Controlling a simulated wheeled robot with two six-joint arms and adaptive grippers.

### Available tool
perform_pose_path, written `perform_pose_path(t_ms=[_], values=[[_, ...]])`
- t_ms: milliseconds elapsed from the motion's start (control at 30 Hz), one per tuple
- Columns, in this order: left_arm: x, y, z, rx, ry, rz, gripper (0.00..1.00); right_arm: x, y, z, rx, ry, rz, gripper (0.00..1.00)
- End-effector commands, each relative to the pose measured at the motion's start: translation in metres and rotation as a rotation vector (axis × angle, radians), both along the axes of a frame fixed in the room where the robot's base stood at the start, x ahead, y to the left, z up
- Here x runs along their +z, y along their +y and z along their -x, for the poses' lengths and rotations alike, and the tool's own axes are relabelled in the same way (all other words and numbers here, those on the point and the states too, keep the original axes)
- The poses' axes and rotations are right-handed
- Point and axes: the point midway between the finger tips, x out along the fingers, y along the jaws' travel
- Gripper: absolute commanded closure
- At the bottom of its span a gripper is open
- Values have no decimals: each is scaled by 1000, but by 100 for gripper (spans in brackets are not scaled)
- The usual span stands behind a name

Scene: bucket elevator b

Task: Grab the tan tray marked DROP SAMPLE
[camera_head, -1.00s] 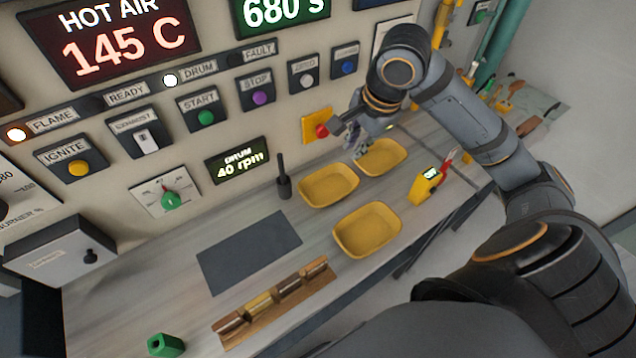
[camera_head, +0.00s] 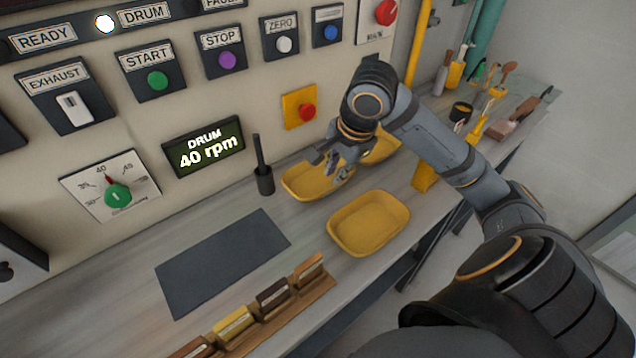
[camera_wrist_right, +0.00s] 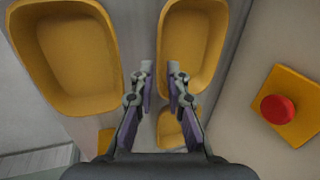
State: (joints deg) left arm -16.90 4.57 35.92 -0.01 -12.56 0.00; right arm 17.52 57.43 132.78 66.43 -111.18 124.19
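Three yellow-tan trays are on the bench, and no DROP SAMPLE marking is readable on any of them. The front tray (camera_head: 369,222) is unobstructed; the back-left tray (camera_head: 306,186) is partly behind my right gripper (camera_head: 330,165); the back-right tray (camera_head: 384,150) is mostly hidden by my right arm. In the right wrist view, my right gripper (camera_wrist_right: 160,72) is open, with an empty gap between its fingers. Its tips are near the lower end of one tray (camera_wrist_right: 192,45); contact cannot be told. My left gripper is not in view.
A dark upright handle in a holder (camera_head: 263,172) stands left of the back-left tray. A red button on a yellow plate (camera_head: 300,107) is on the panel behind. A dark mat (camera_head: 222,262) and a sample rack (camera_head: 285,318) lie left of the front tray.

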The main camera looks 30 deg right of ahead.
Motion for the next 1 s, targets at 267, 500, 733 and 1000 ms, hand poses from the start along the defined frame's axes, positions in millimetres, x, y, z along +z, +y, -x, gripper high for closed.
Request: perform_pose_path(t_ms=[267, 500, 733, 1000], values=[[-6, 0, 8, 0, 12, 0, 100, -34, 1, -9, 0, 2, -1, 86], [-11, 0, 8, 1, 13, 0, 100, -57, 0, -15, -2, 5, -4, 86], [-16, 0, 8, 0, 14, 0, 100, -83, -1, -24, -1, 2, -1, 86], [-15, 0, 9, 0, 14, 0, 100, -83, -1, -24, 0, 1, 1, 94]])
